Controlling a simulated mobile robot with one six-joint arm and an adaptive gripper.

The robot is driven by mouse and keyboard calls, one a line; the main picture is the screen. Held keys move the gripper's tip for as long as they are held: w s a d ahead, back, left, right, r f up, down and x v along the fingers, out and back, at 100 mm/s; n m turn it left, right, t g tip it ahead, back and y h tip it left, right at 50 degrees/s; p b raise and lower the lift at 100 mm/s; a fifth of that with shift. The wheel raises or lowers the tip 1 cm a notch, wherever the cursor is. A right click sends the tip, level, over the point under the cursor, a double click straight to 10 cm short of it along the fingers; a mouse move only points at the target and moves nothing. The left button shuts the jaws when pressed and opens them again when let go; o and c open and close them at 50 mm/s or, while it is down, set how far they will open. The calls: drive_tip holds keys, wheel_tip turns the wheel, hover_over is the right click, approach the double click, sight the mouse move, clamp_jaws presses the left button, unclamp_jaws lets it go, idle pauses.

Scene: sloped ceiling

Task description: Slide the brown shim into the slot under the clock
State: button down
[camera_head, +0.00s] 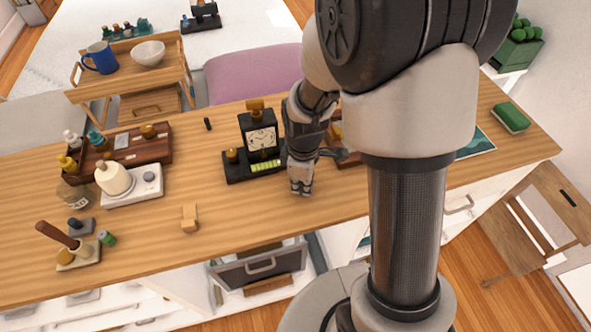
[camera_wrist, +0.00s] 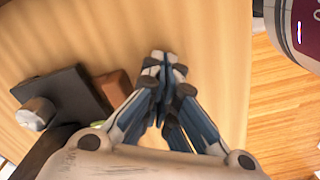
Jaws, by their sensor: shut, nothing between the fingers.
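The black clock (camera_head: 260,138) with a white face stands upright on a dark base (camera_head: 236,173) on the wooden counter. A yellow-green strip (camera_head: 265,167) lies on the base below the face. In the wrist view a brown block (camera_wrist: 112,88), which looks like the shim, lies against the dark clock body (camera_wrist: 66,92). I cannot tell whether it is in the slot, and my arm hides that spot in the head view. My gripper (camera_head: 300,190) points down, right of and in front of the clock. In the wrist view its fingertips (camera_wrist: 162,62) are together and empty, apart from the brown block.
A pale wooden block (camera_head: 189,219) lies left of the gripper near the counter's front edge. A white stand with a round bottle (camera_head: 115,180) and a brown rack (camera_head: 155,145) stand farther left. A green block (camera_head: 511,117) lies at the right end. Counter in front of the clock is clear.

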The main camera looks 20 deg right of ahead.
drive_tip(key=shift+s+f, duration=0.3)
drive_tip(key=shift+f, duration=0.15)
drive_tip(key=shift+w+r+p, duration=0.1)
drive_tip(key=shift+r+p, duration=0.5)
drive_tip(key=shift+p, duration=0.1)
drive_tip(key=shift+s+r+p, duration=0.4)
drive_tip(key=shift+r+p, duration=0.35)
drive_tip(key=shift+r, duration=0.2)
drive_tip(key=shift+s+r+p, duration=0.35)
drive_tip(key=shift+r+p, duration=0.4)
drive_tip(key=shift+r, duration=0.25)
drive_tip(key=shift+s+r+p, duration=0.4)
drive_tip(key=shift+r+p, duration=0.35)
drive_tip(key=shift+r, duration=0.2)
drive_tip(key=shift+r, duration=0.1)
drive_tip(key=s+r+m+t, duration=0.2)
drive_tip(key=s+r+m, duration=0.4)
drive_tip(key=r, duration=0.5)
drive_tip(key=s+r+m+t, duration=0.2)
drive_tip(key=s+r+m, duration=0.4)
drive_tip(key=r, duration=0.5)
